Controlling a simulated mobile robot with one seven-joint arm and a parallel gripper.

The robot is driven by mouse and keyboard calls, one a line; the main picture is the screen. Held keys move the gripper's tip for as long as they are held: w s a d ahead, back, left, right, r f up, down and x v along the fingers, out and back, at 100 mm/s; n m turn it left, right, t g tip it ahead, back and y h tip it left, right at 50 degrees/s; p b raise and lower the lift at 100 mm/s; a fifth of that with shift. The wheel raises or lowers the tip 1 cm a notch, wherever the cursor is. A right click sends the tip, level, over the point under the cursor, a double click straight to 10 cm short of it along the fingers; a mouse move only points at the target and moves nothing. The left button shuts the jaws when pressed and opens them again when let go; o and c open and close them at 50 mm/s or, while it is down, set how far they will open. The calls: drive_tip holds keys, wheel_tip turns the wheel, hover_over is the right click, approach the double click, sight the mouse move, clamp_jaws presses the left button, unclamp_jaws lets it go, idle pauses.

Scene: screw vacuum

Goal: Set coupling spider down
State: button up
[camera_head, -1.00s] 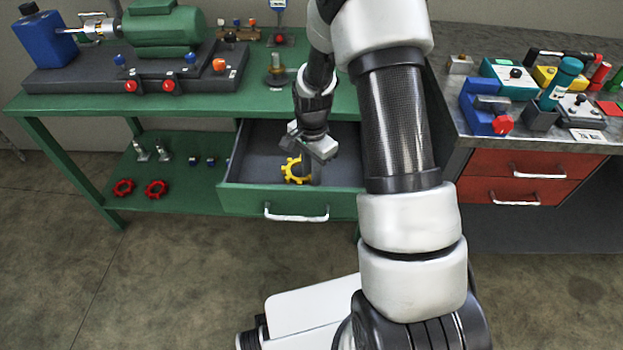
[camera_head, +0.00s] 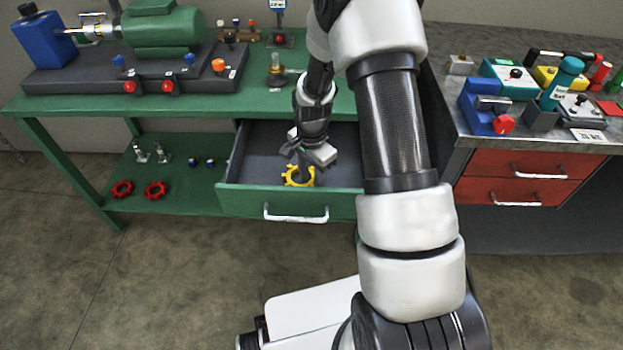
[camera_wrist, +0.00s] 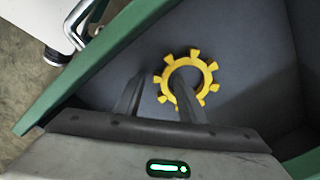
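The yellow coupling spider (camera_head: 291,181), a toothed ring, is low inside the open green drawer (camera_head: 232,201) and looks flat on its grey floor. My gripper (camera_head: 303,168) points down over it. In the wrist view the spider (camera_wrist: 211,76) shows nearly whole. The fingers of my gripper (camera_wrist: 158,82) stand apart: one is left of the ring, the other reaches over the ring's opening and hides part of its lower rim. I see no clear contact between the fingers and the ring.
The drawer's front panel and walls surround my gripper closely. The green bench (camera_head: 190,104) above holds a motor assembly (camera_head: 165,35). Red handwheels (camera_head: 155,190) lie on the lower shelf. A bench with red drawers (camera_head: 520,163) stands right. The drawer floor beside the spider is clear.

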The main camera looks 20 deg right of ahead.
drive_tip(key=s+r+n+t+p, duration=0.1)
drive_tip(key=s+r+n+p, duration=0.15)
drive_tip(key=r, duration=2.05)
drive_tip(key=s+a+r+n+t, duration=0.1)
drive_tip(key=s+r+n+t, duration=0.1)
drive_tip(key=s+r+n, duration=0.3)
drive_tip(key=s+a+r+n+t, duration=0.1)
drive_tip(key=s+r+n+t, duration=0.1)
drive_tip(key=s+r+n, duration=0.3)
drive_tip(key=shift+s+r+t, duration=0.3)
drive_tip(key=shift+s+r, duration=1.65)
drive_tip(key=shift+s, duration=2.7)
